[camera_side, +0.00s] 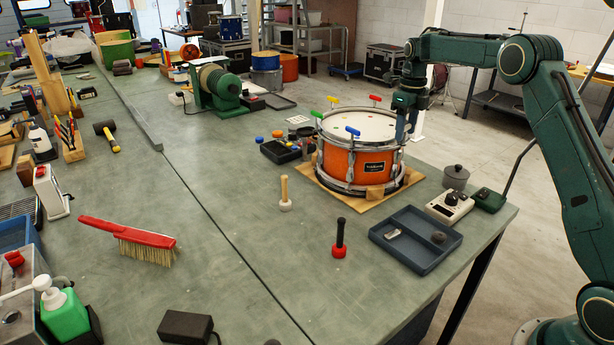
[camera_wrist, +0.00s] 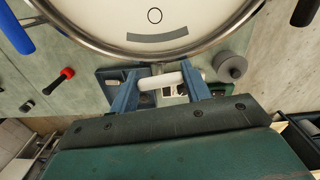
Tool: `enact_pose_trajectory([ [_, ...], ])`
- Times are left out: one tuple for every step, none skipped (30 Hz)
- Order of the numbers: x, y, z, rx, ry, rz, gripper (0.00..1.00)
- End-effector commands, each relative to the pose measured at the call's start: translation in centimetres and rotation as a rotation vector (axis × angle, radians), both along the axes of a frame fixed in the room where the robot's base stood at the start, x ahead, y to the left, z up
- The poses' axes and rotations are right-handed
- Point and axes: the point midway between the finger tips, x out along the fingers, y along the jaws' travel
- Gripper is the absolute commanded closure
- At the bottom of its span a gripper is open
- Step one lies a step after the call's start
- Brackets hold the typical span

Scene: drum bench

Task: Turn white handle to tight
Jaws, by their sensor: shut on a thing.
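The orange snare drum (camera_side: 357,160) stands upright on a tan board (camera_side: 340,186) at the right of the bench. Its white head (camera_wrist: 150,20) fills the top of the wrist view. T-shaped handles stand around its rim: green (camera_side: 332,99), red (camera_side: 375,98), yellow (camera_side: 317,114) and blue (camera_side: 352,131). My gripper (camera_side: 401,135) is at the drum's right edge, pointing down. In the wrist view my gripper (camera_wrist: 160,88) is shut on the white handle (camera_wrist: 158,83), a short bar lying crosswise between the two blue fingers, just off the rim. The side view hides this handle behind my gripper.
A black-handled tool (camera_side: 340,238) and a wooden-handled mallet (camera_side: 285,194) stand in front. The bench middle is mostly clear.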

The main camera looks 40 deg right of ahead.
Motion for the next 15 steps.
enact_pose_trajectory([
  [0.03, -0.02, 0.12, -0.002, -0.002, -0.030, 0.76],
  [0.03, -0.02, 0.12, -0.002, -0.002, -0.045, 0.76],
  [0.03, -0.02, 0.12, -0.002, -0.002, -0.064, 0.76],
  [0.03, -0.02, 0.12, -0.002, -0.002, -0.076, 0.76],
  [0.03, -0.02, 0.12, -0.002, -0.003, -0.087, 0.76],
  [0.03, -0.02, 0.12, -0.002, -0.003, -0.099, 0.76],
  [0.03, -0.03, 0.12, -0.002, -0.003, -0.107, 0.76],
  [0.03, -0.03, 0.12, -0.002, -0.003, -0.115, 0.76],
  [0.03, -0.03, 0.12, -0.002, -0.003, -0.122, 0.76],
  [0.03, -0.03, 0.12, -0.002, -0.003, -0.125, 0.76],
  [0.03, -0.03, 0.12, -0.002, -0.003, -0.129, 0.76],
  [0.03, -0.03, 0.12, -0.002, -0.003, -0.132, 0.76],
  [0.03, -0.03, 0.12, -0.002, -0.003, -0.133, 0.76],
  [0.03, -0.03, 0.12, -0.002, -0.003, -0.134, 0.76],
  [0.04, -0.02, 0.12, -0.002, -0.003, -0.135, 0.76],
])
